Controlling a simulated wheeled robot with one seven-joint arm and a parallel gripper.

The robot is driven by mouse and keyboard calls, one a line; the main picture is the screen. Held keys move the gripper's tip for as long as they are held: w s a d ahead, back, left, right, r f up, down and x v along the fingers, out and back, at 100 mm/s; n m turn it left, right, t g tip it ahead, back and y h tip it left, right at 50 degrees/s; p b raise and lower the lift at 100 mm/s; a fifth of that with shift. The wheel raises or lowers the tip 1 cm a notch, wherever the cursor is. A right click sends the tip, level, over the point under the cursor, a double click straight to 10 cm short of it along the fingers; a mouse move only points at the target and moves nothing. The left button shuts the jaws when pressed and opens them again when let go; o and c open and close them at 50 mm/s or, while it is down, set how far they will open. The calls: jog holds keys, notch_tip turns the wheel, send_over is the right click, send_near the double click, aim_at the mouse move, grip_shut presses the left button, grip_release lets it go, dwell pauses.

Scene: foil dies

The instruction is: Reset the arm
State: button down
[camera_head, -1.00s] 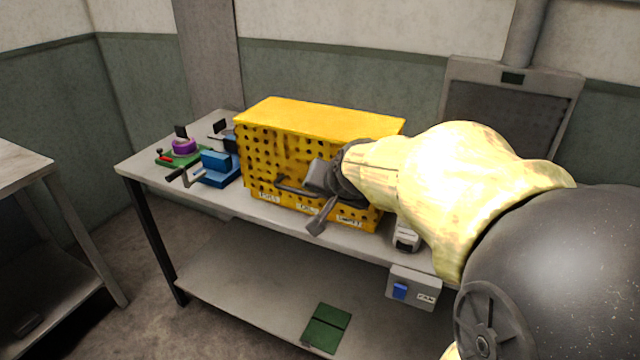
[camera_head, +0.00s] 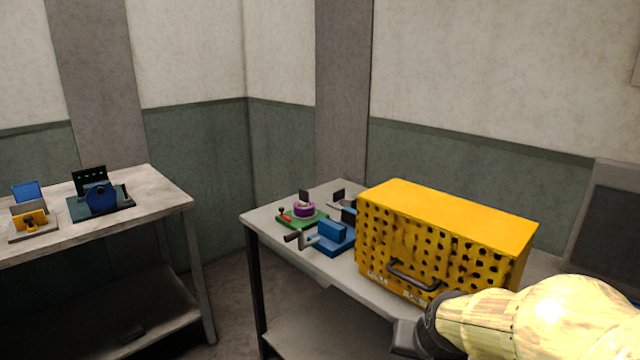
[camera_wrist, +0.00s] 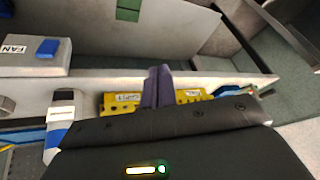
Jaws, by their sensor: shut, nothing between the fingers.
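My gripper shows in the wrist view (camera_wrist: 158,88) with its two dark fingers together and nothing between them. The fingers appear apart from the box.
Left of the box are a blue device with a crank (camera_head: 332,236) and a green base with a purple ring (camera_head: 304,210). A second table (camera_head: 150,190) at left holds small devices. The wrist view shows a FAN switch box (camera_wrist: 30,60) and a white-and-blue item (camera_wrist: 60,112).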

jog(key=s+a+f+n+g, duration=0.3)
jog(key=s+f+n, duration=0.15)
jog(key=f, duration=0.35)
jog(key=w+p+v, duration=0.2)
jog(key=p+v, duration=1.5)
jog(key=shift+w+r+m, duration=0.25)
jog(key=shift+r+m, duration=0.05)
jog(key=shift+m, duration=0.05)
jog(key=shift+a, duration=0.1)
